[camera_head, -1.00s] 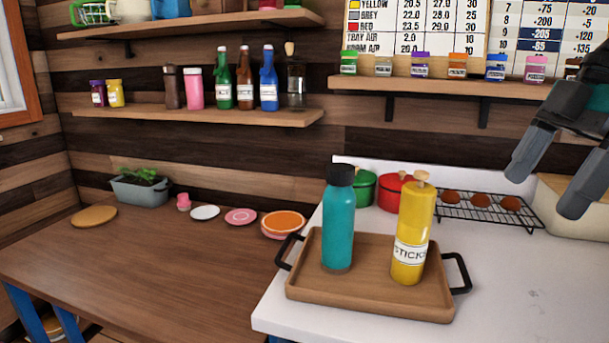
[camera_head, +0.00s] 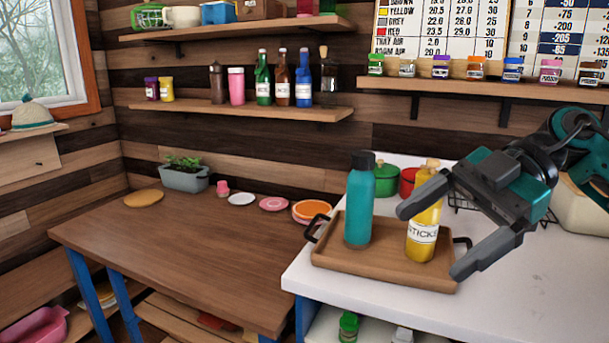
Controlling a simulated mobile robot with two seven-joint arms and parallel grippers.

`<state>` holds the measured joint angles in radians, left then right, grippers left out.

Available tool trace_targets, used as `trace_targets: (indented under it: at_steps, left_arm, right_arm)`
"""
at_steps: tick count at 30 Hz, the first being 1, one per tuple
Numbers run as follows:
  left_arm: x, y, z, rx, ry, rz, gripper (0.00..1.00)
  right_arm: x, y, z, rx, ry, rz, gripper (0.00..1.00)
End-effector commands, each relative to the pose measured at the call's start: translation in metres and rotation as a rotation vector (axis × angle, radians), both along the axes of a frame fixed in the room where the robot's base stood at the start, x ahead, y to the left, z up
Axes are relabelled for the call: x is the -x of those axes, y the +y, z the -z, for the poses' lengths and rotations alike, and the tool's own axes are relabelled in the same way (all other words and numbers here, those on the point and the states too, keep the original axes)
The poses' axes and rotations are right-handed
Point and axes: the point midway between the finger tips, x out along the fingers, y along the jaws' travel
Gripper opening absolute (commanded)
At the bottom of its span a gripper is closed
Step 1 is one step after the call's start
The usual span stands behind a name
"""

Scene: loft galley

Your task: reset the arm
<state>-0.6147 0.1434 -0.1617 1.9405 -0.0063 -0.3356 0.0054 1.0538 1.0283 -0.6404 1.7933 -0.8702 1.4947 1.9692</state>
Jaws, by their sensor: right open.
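My right gripper (camera_head: 440,236) is open, its two fingers spread and pointing left, in front of the counter's right side. In the picture its upper finger overlaps the yellow bottle labelled "STICKS" (camera_head: 420,247). The bottle stands upright on a wooden tray (camera_head: 345,262) with black handles. I cannot tell whether finger and bottle touch; nothing shows clasped in the jaws. A teal bottle with a dark cap (camera_head: 359,205) stands upright on the tray, left of the yellow one. My left gripper is not in view.
The white counter (camera_head: 530,280) carries the tray, a green pot (camera_head: 386,178) and a red pot (camera_head: 408,182) behind it. A brown table (camera_head: 180,255) at left is mostly clear, with a planter (camera_head: 184,178) and plates at the back. Shelves hold several bottles and jars.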

Motion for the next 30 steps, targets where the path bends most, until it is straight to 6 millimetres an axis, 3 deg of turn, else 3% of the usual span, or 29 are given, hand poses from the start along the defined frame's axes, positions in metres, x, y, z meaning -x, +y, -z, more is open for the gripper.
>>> trace_targets:
  at_steps: [1, 3, 7, 13, 17, 20, 23, 26, 30]
  left_arm:
    - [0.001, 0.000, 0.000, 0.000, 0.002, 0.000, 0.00]
    - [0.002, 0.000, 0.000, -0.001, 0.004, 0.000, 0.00]
    - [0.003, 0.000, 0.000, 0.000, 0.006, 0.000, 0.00]
    - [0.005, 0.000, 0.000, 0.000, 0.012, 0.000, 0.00]
    - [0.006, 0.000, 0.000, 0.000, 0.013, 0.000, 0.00]
    - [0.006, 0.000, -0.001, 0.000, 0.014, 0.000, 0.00]
    - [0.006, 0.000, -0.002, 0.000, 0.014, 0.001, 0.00]
    - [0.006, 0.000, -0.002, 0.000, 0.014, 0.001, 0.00]
    - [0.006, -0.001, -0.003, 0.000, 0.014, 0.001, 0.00]
  right_arm:
    - [-0.001, 0.022, 0.009, -0.119, -0.008, -0.039, 0.92]
    - [-0.003, 0.046, 0.014, -0.287, -0.041, -0.060, 0.92]
    - [-0.012, 0.077, 0.023, -0.581, -0.097, -0.004, 0.92]
    - [-0.038, 0.093, 0.050, -0.918, -0.159, 0.294, 0.92]
    - [-0.056, 0.084, 0.088, -1.010, -0.174, 0.587, 0.92]
    - [-0.065, 0.072, 0.132, -0.997, -0.165, 0.838, 0.92]
    - [-0.063, 0.056, 0.188, -0.908, -0.132, 1.087, 0.92]
    - [-0.046, 0.040, 0.253, -0.751, -0.073, 1.308, 0.92]
    - [0.002, 0.023, 0.340, -0.467, 0.046, 1.526, 0.92]
